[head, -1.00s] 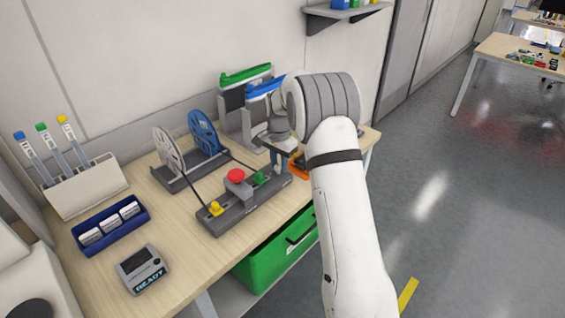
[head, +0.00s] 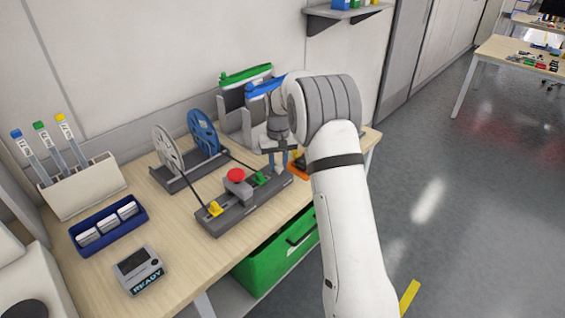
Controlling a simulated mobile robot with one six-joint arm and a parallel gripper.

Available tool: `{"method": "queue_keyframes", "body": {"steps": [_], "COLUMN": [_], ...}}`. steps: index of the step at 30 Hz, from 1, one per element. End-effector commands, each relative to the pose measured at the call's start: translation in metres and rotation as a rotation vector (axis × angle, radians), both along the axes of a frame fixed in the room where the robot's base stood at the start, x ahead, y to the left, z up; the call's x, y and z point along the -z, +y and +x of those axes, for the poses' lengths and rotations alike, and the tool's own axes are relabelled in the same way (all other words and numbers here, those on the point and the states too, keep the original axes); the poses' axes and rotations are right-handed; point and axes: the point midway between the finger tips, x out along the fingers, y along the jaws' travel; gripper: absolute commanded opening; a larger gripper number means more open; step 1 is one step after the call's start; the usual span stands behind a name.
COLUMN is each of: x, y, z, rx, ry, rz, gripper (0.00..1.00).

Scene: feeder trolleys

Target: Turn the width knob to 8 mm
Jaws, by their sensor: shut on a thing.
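A long dark grey fixture (head: 238,208) lies along the bench, with a yellow piece (head: 215,209), a red round button (head: 236,175) on a grey block and a green piece (head: 261,178). My gripper (head: 278,171) points down over the fixture's right end, just right of the green piece. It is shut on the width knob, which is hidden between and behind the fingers. Neither the knob's pointer nor any width marking can be read from here.
A white reel and a blue reel (head: 204,133) stand behind the fixture. Feeders with green and blue tops (head: 246,73) stand close behind my gripper. An orange item (head: 299,164) lies to its right. A small display (head: 139,268) reads READY at the front left.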

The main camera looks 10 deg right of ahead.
Motion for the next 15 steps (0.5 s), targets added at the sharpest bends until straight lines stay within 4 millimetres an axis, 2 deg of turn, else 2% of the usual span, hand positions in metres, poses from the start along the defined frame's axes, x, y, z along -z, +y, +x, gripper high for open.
{"method": "queue_keyframes", "body": {"steps": [15], "x": [0.0047], "y": [0.0], "z": [-0.0042], "rx": [-0.43], "ry": [0.017], "rz": [0.001], "gripper": [0.04]}}
